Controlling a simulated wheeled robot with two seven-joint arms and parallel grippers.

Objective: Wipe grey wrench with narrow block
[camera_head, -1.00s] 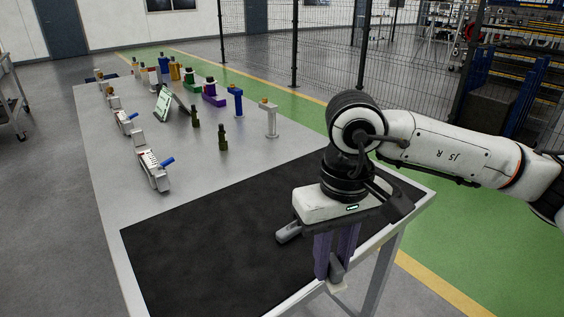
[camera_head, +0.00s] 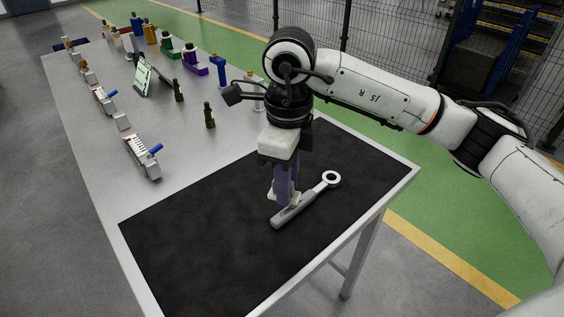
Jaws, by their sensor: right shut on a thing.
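The grey wrench (camera_head: 308,200) lies flat and slanted on the black mat (camera_head: 220,240), its ring end at the upper right and its thick handle end at the lower left. My right gripper (camera_head: 285,197) points down over the handle half of the wrench. It is shut on the narrow block (camera_head: 283,203), of which only a pale lower part shows between and below the purple fingers. The block is at the wrench handle; whether it touches cannot be told for sure. My left gripper is not in view.
The mat covers the near part of the grey table (camera_head: 190,165). Small dark green bottles (camera_head: 209,116) and a tilted display (camera_head: 143,78) stand behind it. White devices with blue handles (camera_head: 140,150) line the left side. The mat around the wrench is clear.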

